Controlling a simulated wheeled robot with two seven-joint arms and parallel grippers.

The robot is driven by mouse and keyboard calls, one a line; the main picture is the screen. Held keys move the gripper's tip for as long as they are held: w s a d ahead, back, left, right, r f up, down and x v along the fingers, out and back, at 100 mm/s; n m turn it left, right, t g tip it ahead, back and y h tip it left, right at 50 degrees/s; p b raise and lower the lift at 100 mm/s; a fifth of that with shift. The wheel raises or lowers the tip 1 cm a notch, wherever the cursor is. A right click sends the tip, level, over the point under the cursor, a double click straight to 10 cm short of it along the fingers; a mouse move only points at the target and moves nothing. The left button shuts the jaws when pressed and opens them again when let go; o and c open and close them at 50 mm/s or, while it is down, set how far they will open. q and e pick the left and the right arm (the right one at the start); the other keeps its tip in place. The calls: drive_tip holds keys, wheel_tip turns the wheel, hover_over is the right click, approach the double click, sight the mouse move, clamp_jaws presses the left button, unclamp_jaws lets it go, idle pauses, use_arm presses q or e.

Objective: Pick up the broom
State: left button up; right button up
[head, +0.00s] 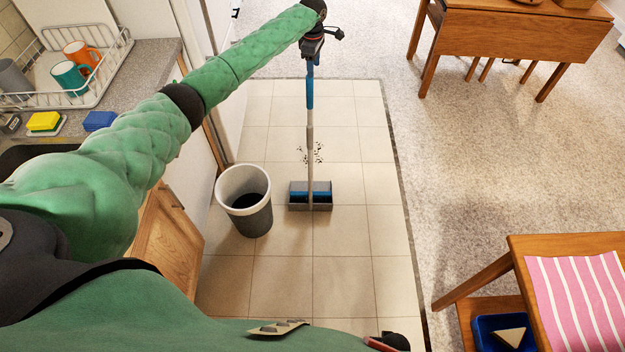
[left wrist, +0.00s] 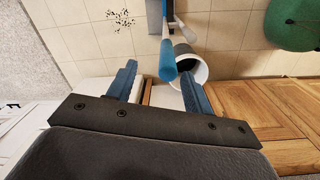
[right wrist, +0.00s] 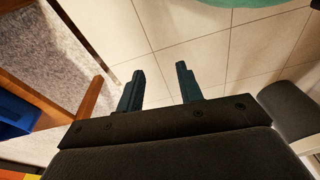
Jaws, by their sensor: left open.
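The broom stands upright on the tiled floor, with a blue upper handle (head: 310,88), a grey pole and a blue and grey head (head: 310,196). My left gripper (head: 311,54) is at the top of the handle. In the left wrist view the blue handle end (left wrist: 168,62) shows between the open fingers of my left gripper (left wrist: 155,72), nearer the right finger. I cannot tell whether they touch. In the right wrist view my right gripper (right wrist: 160,80) is open and empty above the floor.
A white-rimmed bin (head: 244,200) stands left of the broom head. Dark crumbs (head: 313,153) lie on the tiles behind it. Counter cabinets (head: 165,235) line the left. A wooden table (head: 525,28) is at the back right, and a stand with a striped cloth (head: 580,295) at front right.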

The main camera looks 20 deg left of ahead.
sight(310, 83)
use_arm(q)
drive_tip(key=shift+s+a+n, duration=0.1)
drive_tip(key=shift+s+n, duration=0.2)
drive_tip(key=shift+n, duration=1.2)
drive_tip(key=shift+f, duration=0.15)
drive_tip(key=shift+s+f+p, duration=0.1)
drive_tip(key=shift+f+p, duration=0.35)
drive_tip(key=shift+f, duration=0.35)
drive_tip(key=shift+a+f, duration=0.1)
drive_tip(key=shift+f, duration=0.35)
drive_tip(key=shift+s+a+f+p, duration=0.1)
drive_tip(key=shift+a+f+p, duration=0.1)
drive_tip(key=shift+f+p, duration=0.8)
drive_tip(key=shift+s+a+f+p, duration=0.15)
drive_tip(key=shift+f+p, duration=0.25)
drive_tip(key=shift+f, duration=1.1)
use_arm(e)
drive_tip(key=s+d+f, duration=0.3)
drive_tip(key=s+f, duration=0.1)
drive_tip(key=f, duration=0.2)
drive_tip(key=shift+d+f, duration=0.3)
drive_tip(key=shift+f, duration=0.1)
use_arm(q)
clamp_jaws()
use_arm(e)
drive_tip(key=shift+d, duration=0.1)
